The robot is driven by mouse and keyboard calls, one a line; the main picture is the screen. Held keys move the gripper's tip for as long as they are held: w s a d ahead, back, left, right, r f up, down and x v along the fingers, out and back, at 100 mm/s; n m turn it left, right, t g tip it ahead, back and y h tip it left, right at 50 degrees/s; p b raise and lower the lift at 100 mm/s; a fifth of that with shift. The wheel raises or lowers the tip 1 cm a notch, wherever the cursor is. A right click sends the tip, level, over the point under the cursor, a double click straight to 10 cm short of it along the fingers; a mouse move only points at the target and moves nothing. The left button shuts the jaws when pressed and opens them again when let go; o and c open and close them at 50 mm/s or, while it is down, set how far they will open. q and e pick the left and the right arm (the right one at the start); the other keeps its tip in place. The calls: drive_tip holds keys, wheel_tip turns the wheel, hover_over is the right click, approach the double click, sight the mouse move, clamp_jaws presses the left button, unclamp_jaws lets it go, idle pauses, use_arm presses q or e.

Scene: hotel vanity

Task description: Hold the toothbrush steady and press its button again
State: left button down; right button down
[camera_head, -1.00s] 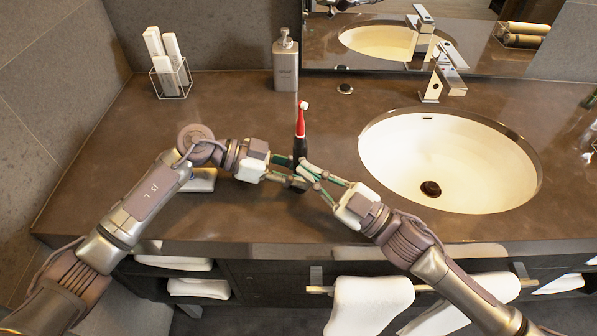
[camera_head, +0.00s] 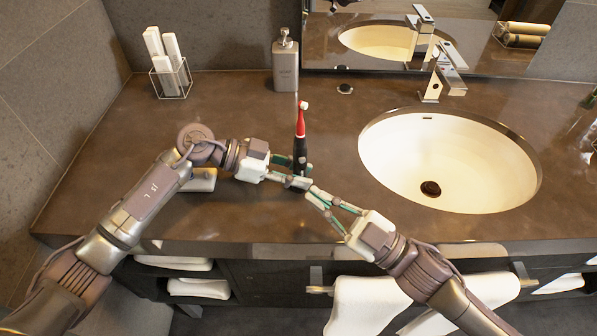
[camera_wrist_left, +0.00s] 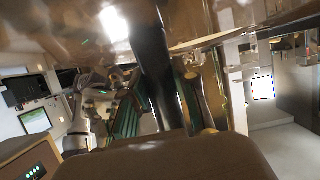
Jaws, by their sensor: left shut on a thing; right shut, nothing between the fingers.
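The toothbrush (camera_head: 300,146) stands upright on the counter left of the sink, with a red neck, white head and black handle. My left gripper (camera_head: 300,172) is shut on the black handle from the left. The dark handle (camera_wrist_left: 152,50) also shows large in the left wrist view, between my left fingers. My right gripper (camera_head: 312,190) is shut with nothing between its fingers. Its fingertips are low in front of the handle, close to my left fingertips; I cannot tell whether they touch the handle. The button is too small to make out.
A grey soap dispenser (camera_head: 286,62) stands behind the toothbrush. A wire holder (camera_head: 170,80) with white items is at the back left. The sink (camera_head: 450,160) and faucet (camera_head: 440,75) are on the right. Towels (camera_head: 368,305) hang below the counter's front edge.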

drive_tip(key=shift+s+d, duration=0.1)
drive_tip(key=shift+s, duration=0.35)
use_arm(q)
drive_tip(key=c, duration=0.8)
unclamp_jaws()
